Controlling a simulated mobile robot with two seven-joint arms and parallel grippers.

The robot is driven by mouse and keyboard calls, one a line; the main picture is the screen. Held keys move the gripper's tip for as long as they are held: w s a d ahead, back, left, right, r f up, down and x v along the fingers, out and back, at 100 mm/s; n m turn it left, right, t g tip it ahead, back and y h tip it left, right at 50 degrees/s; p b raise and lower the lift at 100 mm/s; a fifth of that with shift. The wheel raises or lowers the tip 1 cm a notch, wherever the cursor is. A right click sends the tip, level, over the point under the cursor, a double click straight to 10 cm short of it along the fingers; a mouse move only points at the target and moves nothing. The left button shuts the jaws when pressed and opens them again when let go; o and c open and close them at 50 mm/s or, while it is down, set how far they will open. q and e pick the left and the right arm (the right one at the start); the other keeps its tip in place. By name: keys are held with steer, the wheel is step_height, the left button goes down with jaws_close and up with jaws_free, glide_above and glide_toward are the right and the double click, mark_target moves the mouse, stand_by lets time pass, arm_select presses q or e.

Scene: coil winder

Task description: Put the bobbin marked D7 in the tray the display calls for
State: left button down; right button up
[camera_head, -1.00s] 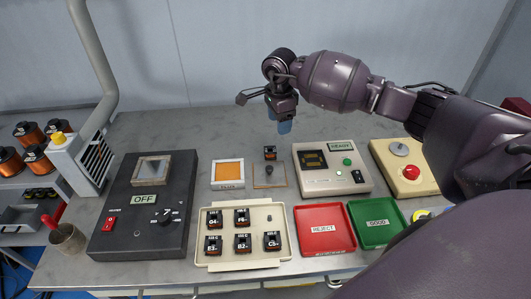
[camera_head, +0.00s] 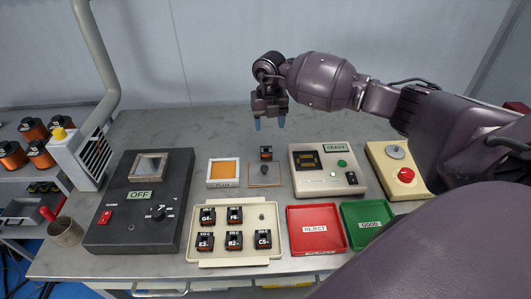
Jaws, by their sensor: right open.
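A small dark and orange bobbin (camera_head: 266,153) stands alone at the back of the bench; its mark is too small to read. My right gripper (camera_head: 270,123) is open and empty, above and behind this bobbin, with its two blue fingertips pointing down. The tester (camera_head: 338,184) has a dark display (camera_head: 308,160) with an amber figure I cannot read, and a READY sign. A red REJECT tray (camera_head: 316,251) and a green GOOD tray (camera_head: 388,229) lie in front, both empty. My left gripper is out of view.
A cream tray (camera_head: 232,256) holds several marked bobbins, with its back right place empty. A black OFF box (camera_head: 120,234) stands left; a panel with a red button (camera_head: 406,175) stands right.

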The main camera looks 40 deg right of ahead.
mark_target(268, 149)
steer(key=shift+f+m, duration=0.5)
steer(key=shift+m, duration=0.3)
step_height(268, 149, down, 6)
steer(key=shift+a+r+b, duration=0.1)
steer(key=shift+b, duration=0.2)
step_height(268, 149, down, 4)
steer(key=shift+a+r, duration=0.1)
steer(key=shift+r, duration=0.15)
steer(key=shift+w+f, duration=0.1)
steer(key=shift+f, duration=0.15)
steer(key=shift+c, duration=0.6)
steer(key=c, duration=0.8)
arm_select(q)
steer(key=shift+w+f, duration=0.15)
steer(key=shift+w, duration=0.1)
arm_select(e)
steer(key=shift+o, duration=0.2)
